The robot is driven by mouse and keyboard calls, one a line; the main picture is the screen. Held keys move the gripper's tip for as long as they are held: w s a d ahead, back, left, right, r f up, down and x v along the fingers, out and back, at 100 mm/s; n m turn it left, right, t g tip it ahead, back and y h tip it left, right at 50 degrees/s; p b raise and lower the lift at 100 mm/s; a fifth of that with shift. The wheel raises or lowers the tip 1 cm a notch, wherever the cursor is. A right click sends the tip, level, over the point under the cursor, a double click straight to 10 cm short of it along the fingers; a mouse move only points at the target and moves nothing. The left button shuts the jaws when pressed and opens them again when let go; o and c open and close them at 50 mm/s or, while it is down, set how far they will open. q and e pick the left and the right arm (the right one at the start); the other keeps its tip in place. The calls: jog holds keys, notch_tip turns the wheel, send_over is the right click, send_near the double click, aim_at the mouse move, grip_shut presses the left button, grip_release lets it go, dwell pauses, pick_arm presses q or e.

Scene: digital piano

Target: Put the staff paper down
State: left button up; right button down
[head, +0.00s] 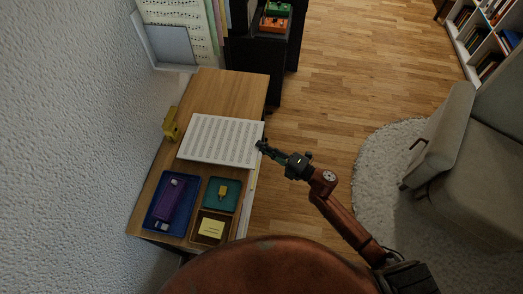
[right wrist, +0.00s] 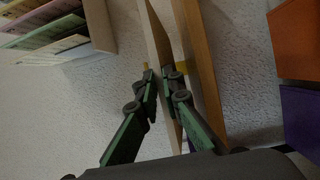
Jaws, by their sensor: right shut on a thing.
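The staff paper (head: 222,140) is a white sheet printed with rows of staves, above the wooden desk top (head: 232,88) in the head view. My right gripper (head: 261,146) is at its right edge and is shut on it. In the right wrist view, the sheet shows nearly edge-on as a thin slab (right wrist: 155,38) between the fingertips (right wrist: 160,75). The desk edge (right wrist: 196,70) runs beside it, with a narrow gap between them. My left gripper is not in view.
A blue tray (head: 154,209) with a purple item, a teal tray (head: 235,205) and a brown tray (head: 197,236) with a yellow note lie on the near desk. A yellow object (head: 171,123) stands at the left edge. The far desk is clear.

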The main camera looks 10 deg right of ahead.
jog(key=shift+w+f, duration=0.35)
jog(key=shift+w, duration=0.1)
notch_tip(320, 180, down, 3)
jog(key=shift+f+b, duration=0.1)
jog(key=shift+b, duration=0.75)
jog(key=shift+f, duration=0.1)
jog(key=c, duration=2.1)
grip_release()
jog(key=p+v, duration=0.1)
jog(key=v, duration=1.1)
